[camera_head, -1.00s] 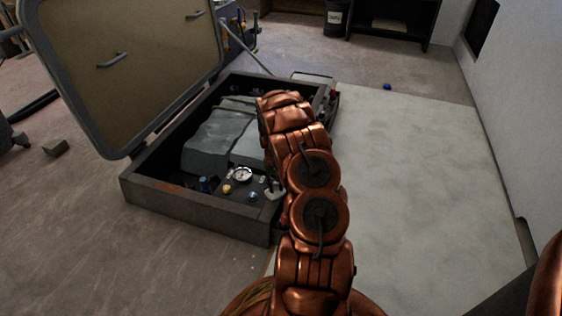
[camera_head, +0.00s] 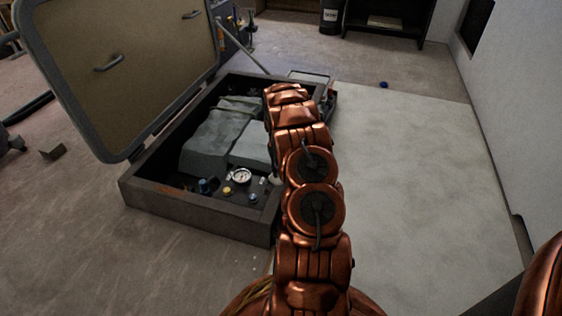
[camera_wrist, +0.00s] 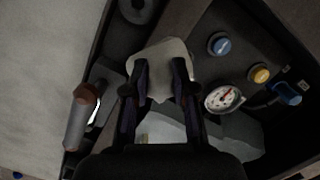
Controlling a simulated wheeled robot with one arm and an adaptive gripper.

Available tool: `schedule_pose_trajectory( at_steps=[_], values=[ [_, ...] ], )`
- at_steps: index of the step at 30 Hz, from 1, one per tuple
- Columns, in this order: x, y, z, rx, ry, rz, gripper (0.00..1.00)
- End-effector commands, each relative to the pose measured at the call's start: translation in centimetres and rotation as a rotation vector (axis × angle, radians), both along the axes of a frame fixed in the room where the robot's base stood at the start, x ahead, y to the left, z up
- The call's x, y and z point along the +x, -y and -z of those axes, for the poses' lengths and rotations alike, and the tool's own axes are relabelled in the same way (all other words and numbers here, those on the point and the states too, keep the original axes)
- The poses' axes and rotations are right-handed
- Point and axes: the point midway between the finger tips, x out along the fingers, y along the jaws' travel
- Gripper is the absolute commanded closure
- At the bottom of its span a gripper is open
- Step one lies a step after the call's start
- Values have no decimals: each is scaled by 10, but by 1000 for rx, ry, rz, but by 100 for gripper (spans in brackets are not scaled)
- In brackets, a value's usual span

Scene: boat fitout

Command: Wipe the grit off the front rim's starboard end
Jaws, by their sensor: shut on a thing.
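My gripper (camera_wrist: 160,85) shows in the wrist view, its two dark fingers shut on a pale grey-white wiping pad (camera_wrist: 160,55). The pad is inside the box's front corner, beside the gauge and knobs. A sliver of the pad shows in the head view (camera_head: 275,180); my arm hides the gripper there. The front rim (camera_head: 200,205) is the near edge of the dark open box. An orange-brown patch (camera_head: 170,187) lies on its left part. My arm partly covers the rim's right end, and I cannot make out grit there.
A white gauge (camera_head: 240,175), blue knob (camera_wrist: 219,44) and yellow knob (camera_wrist: 259,73) sit inside the box near the front rim. Grey covered blocks (camera_head: 215,140) fill the middle. The raised lid (camera_head: 130,70) stands at left. A brown-ended cylinder (camera_wrist: 78,118) lies along the side rim.

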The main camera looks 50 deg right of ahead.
Motion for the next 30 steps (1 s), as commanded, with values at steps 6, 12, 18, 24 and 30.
schedule_pose_trajectory(
  at_steps=[6,12,18,24,30],
  values=[
    [0,0,-22,-1,1,0,100],
    [1,-1,-35,-1,0,-2,100],
    [1,-1,-36,0,0,-2,100],
    [3,-3,-38,0,0,-4,100],
    [29,-30,-69,-7,-2,-54,100]
  ],
)
